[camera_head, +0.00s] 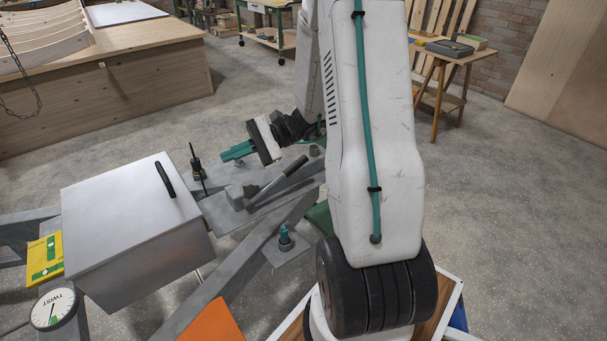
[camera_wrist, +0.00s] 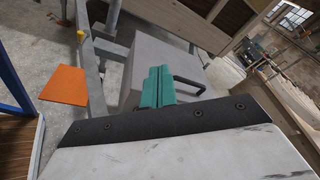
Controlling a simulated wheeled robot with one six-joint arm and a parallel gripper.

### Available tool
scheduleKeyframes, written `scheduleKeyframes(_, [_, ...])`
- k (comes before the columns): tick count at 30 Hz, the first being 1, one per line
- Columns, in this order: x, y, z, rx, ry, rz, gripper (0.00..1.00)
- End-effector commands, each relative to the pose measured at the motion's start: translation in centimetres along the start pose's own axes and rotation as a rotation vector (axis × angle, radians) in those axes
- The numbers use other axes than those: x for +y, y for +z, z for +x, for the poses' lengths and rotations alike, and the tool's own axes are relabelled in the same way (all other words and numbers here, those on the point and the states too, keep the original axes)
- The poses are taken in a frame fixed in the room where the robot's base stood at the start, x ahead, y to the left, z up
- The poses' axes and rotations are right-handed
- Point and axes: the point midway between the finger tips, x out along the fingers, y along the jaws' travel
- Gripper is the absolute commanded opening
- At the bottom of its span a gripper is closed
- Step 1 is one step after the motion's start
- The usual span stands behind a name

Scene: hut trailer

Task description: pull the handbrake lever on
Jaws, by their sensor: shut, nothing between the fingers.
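The handbrake lever (camera_head: 276,182) is a grey metal bar with a dark grip at its upper end. It slants up to the right from a bracket (camera_head: 238,196) on the grey trailer frame. My gripper (camera_head: 226,156) has teal fingers, which are shut and empty. In the head view it is up and to the left of the lever, apart from it, with its fingers pointing left. In the wrist view the shut fingers (camera_wrist: 157,72) show in front of the grey box, and I cannot make out the lever there.
A grey box (camera_head: 125,215) with a black handle (camera_head: 165,179) stands on the frame to the left; it also shows in the wrist view (camera_wrist: 150,55). A dark upright fitting (camera_head: 198,168) and a teal-topped post (camera_head: 285,238) stand near the lever. An orange panel (camera_head: 212,325) lies in front.

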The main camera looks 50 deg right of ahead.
Motion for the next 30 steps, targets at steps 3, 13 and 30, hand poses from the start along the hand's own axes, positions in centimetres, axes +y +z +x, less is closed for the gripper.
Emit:
scheduleKeyframes(3, [0.5,-6.5,-4.0,0.052,-0.257,0.103,0.0])
scheduleKeyframes(13, [9.4,-22.0,-17.1,0.315,-0.923,0.295,0.0])
scheduleKeyframes(30, [20.3,-28.5,-23.9,0.559,-1.275,0.387,0.0])
